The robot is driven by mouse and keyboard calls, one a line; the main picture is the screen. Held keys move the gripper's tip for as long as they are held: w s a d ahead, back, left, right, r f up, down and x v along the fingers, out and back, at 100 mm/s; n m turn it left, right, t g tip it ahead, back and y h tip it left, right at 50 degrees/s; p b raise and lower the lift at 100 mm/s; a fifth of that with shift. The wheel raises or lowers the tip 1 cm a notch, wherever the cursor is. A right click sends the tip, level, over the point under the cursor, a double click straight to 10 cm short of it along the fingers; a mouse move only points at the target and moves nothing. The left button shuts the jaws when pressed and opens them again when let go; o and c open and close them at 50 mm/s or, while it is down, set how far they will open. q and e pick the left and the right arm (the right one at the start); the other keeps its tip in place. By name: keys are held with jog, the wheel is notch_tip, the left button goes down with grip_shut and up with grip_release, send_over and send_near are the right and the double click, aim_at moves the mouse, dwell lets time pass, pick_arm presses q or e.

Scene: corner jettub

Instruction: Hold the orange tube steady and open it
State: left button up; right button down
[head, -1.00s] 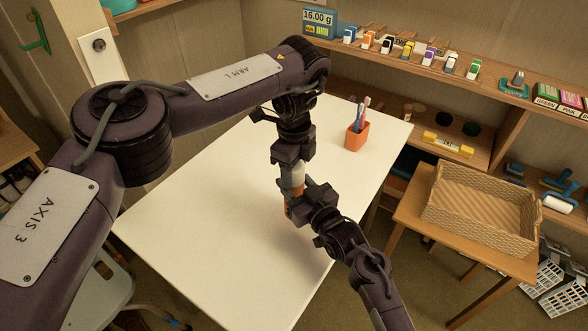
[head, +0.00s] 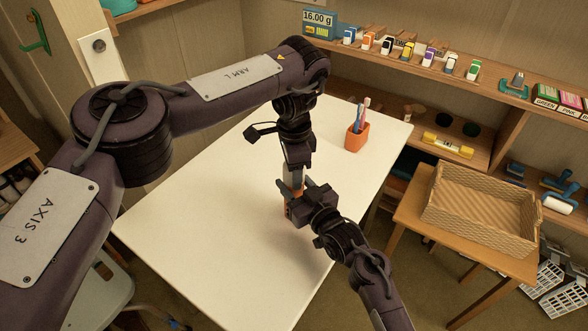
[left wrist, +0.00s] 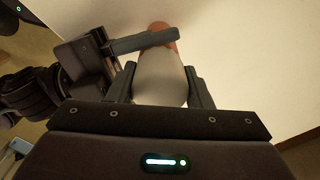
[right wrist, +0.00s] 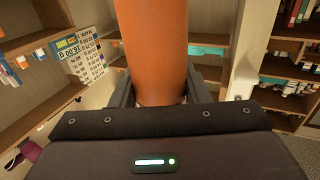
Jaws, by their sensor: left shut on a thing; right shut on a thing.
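My right gripper (head: 296,198) is shut on the orange body from the right. My left gripper (head: 292,176) comes down from above and is shut on the pale grey-white cap (left wrist: 160,78). Some orange body (left wrist: 162,32) shows beyond the cap in the left wrist view. A finger of my right gripper crosses the joint there, so I cannot tell whether cap and body are apart.
An orange cup (head: 356,137) with toothbrushes stands at the table's far right. The white table (head: 190,215) is otherwise clear. A wicker basket (head: 482,232) sits on a wooden side table to the right. Shelves with small items line the back wall.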

pick_arm(q)
jog(key=shift+r, duration=0.1)
jog(key=shift+r, duration=1)
jog(key=shift+r, duration=2)
pick_arm(e)
jog(key=c, duration=0.7)
grip_release()
